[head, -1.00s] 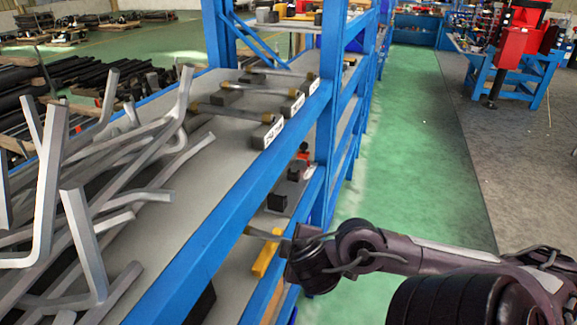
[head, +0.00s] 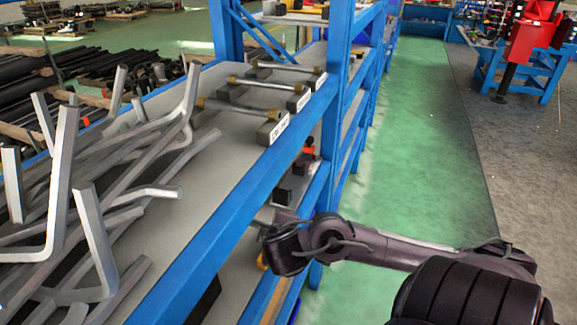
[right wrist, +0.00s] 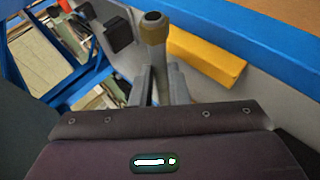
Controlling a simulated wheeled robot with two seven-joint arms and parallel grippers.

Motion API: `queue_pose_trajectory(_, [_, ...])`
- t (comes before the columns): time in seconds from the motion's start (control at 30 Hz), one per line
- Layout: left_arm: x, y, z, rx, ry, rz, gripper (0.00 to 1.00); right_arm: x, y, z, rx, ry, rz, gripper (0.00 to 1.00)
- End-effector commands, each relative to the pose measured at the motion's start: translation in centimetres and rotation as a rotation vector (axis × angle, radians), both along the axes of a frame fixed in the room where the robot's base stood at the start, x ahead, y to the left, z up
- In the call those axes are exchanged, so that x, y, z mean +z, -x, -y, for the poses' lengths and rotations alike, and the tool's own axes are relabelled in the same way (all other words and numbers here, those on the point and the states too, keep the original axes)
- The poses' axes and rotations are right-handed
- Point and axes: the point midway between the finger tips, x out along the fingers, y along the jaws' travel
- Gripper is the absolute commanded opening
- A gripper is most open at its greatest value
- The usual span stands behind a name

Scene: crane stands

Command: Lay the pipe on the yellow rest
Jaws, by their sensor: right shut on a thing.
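The pipe (right wrist: 159,58) is a grey tube with a brass-coloured collar at its open end. In the right wrist view, my right gripper (right wrist: 162,84) is shut on it, and the collar end sticks out beyond the fingers. The yellow rest (right wrist: 207,61) is a long yellow block on the grey lower shelf, to the right of the pipe. The pipe appears apart from it. In the head view, my right arm reaches into the lower shelf and hides most of the rest; only a small yellow bit (head: 262,263) shows. My left gripper is not in view.
A blue rack post (head: 333,115) and blue shelf beam (head: 235,205) stand close to my right arm. Black blocks (right wrist: 118,35) sit on the lower shelf. The green aisle is clear.

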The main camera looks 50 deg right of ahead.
Motion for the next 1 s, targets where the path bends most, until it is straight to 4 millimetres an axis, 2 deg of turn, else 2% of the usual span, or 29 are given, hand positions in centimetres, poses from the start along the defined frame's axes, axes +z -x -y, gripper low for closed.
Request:
queue_pose_trajectory(0.6, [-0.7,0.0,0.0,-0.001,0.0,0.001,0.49,0.1,-5.9,-2.5,0.001,-0.002,0.004,0.0])
queue_pose_trajectory(0.7, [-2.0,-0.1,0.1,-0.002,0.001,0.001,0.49,-1.4,-5.8,-2.4,0.002,0.001,0.0,0.0])
queue_pose_trajectory(1.0, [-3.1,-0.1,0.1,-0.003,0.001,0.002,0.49,-2.6,-5.7,-2.4,0.001,0.0,0.0,0.0])
